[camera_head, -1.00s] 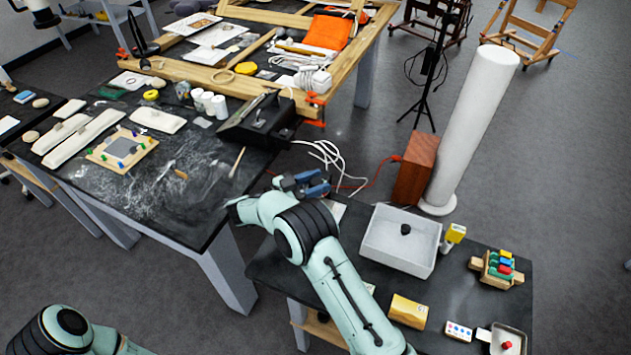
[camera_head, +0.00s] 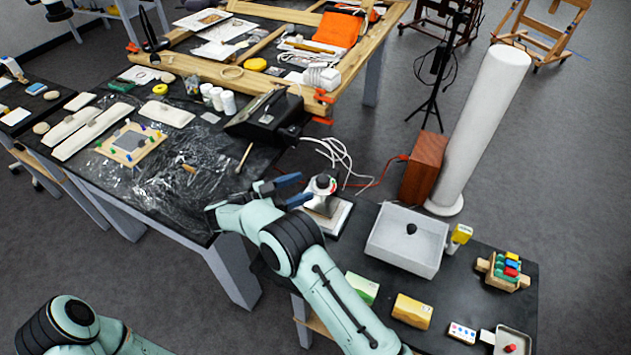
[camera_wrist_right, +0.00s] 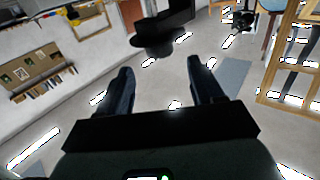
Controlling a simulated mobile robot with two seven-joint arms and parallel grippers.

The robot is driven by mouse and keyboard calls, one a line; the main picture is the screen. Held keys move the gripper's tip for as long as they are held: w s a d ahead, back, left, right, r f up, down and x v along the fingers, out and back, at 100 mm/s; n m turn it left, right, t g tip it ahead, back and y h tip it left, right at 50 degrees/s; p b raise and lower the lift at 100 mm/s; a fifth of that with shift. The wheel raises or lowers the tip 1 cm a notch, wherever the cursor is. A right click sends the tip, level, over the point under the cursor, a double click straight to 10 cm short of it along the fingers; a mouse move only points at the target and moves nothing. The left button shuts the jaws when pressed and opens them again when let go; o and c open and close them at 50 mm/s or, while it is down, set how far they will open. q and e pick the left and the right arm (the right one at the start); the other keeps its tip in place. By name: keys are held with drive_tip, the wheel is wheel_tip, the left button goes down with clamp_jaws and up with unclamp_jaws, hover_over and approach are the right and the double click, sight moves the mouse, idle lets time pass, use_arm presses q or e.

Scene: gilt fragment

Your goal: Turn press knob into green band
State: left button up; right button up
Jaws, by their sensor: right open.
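The press (camera_head: 325,208), a grey metal body on a pale square base, stands at the back left corner of the small dark table. Its light round knob (camera_head: 322,184) is on top, with small red and green marks near it. Which mark the knob points to is too small to tell. My right gripper (camera_head: 297,188), with dark blue fingers, is just left of the knob and looks apart from it. In the right wrist view the fingers (camera_wrist_right: 160,80) are spread and empty, with no press between them. My left arm shows at the bottom left; its gripper is out of view.
A white tray (camera_head: 372,238) with a dark knob, a yellow block (camera_head: 411,311) and a green-and-white box (camera_head: 362,287) share the small table (camera_head: 455,290). A black box (camera_head: 268,117) stands on the cluttered workbench behind the gripper. White cables (camera_head: 335,152) lie behind the press.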

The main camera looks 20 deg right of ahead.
drive_tip(key=a, duration=0.6)
drive_tip(key=shift+s, duration=0.1)
idle(0.4)
